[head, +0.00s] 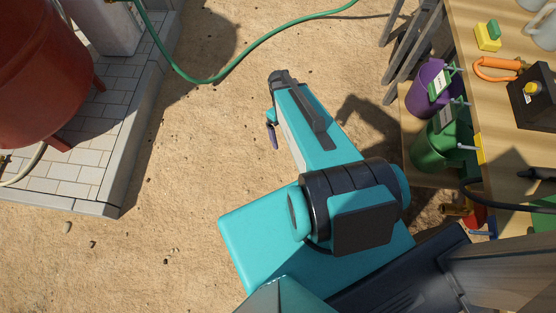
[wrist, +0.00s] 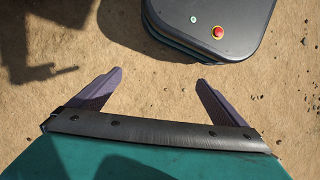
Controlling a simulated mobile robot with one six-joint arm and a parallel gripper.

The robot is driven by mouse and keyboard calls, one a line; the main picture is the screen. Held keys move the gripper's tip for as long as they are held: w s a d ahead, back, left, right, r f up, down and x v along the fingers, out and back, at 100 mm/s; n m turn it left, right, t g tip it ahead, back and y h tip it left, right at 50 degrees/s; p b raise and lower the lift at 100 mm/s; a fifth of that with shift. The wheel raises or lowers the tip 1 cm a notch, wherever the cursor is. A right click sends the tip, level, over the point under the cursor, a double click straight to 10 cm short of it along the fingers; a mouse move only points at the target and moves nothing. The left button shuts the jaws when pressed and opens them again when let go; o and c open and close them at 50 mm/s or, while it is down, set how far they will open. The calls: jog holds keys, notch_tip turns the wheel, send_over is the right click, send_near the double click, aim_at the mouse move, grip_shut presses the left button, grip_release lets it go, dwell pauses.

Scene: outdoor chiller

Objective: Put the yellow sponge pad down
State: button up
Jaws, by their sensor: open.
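My gripper (wrist: 159,76) is open in the wrist view, with its two fingers wide apart and nothing between them. Bare sandy ground shows below it. In the head view my gripper (head: 272,134) hangs over the sand, left of the wooden table and well apart from it. A yellow block with a green piece on it (head: 486,38) lies on the table at the upper right; it may be the yellow sponge pad, but I cannot tell for sure. It is not touched by my gripper.
The wooden table (head: 500,112) also holds an orange-handled tool (head: 498,67) and a black box (head: 533,98). Purple (head: 428,90) and green (head: 436,148) buckets stand beside it. A green hose (head: 250,48) crosses the sand. A red tank (head: 40,70) stands on tiled paving at left. Open sand lies between.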

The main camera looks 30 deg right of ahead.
jog(key=s+a+f+m, duration=0.1)
jog(key=s+a+f, duration=0.1)
jog(key=s+a, duration=0.3)
jog(key=s+a+f+m+g, duration=0.1)
jog(key=s+a+f+m, duration=0.1)
jog(key=s+a, duration=0.4)
jog(key=s+f, duration=0.1)
jog(key=s, duration=0.1)
jog(key=shift+s+g, duration=0.3)
jog(key=shift+s, duration=0.1)
